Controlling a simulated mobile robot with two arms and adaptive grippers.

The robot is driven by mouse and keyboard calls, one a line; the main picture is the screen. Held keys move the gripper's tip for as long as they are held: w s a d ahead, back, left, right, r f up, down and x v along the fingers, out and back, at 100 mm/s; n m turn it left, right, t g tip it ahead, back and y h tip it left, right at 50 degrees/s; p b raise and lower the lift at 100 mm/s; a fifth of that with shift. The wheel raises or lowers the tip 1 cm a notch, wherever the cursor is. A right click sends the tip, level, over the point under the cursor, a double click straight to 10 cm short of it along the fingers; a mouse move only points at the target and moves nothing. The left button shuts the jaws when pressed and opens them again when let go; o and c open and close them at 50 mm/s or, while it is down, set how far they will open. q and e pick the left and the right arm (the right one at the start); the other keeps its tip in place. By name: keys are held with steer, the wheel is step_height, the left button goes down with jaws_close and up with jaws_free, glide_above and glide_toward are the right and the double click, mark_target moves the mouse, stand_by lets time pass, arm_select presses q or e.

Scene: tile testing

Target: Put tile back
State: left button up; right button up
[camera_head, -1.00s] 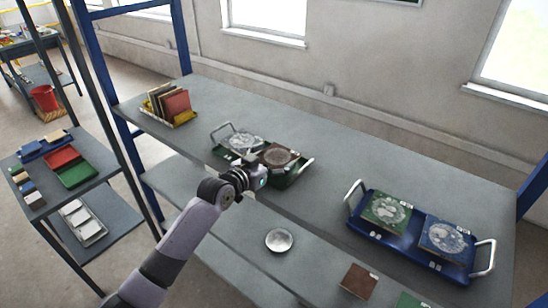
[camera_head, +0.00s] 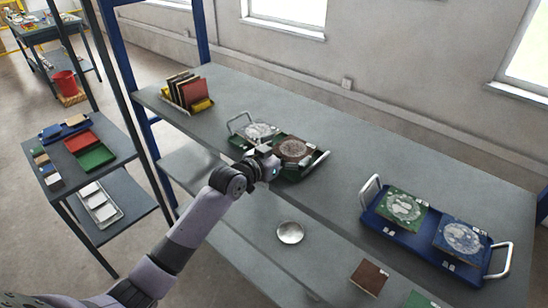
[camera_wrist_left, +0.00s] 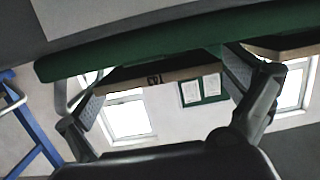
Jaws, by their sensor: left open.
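A green tray (camera_head: 318,162) with metal handles stands on the upper shelf. It carries a pale grey patterned tile (camera_head: 258,131) at left and a brown patterned tile (camera_head: 294,150) at right. My left gripper (camera_head: 264,154) is at the tray's front edge, partly hiding it. In the left wrist view the fingers of my left gripper (camera_wrist_left: 165,105) are spread apart, with a tile edge (camera_wrist_left: 160,77) bearing a small label in view between them. The green tray edge (camera_wrist_left: 130,48) crosses above. Whether the fingers touch the tile cannot be told. My right gripper is out of view.
A blue tray (camera_head: 420,240) with a green and a blue patterned tile stands at right on the shelf. A yellow rack (camera_head: 171,100) of upright tiles stands at far left. A round metal dish (camera_head: 290,232) lies on the lower shelf. The shelf between the trays is clear.

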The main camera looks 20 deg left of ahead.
arm_select(q)
steer(key=b+v, duration=0.2)
steer(key=v, duration=0.9)
stand_by(1.1)
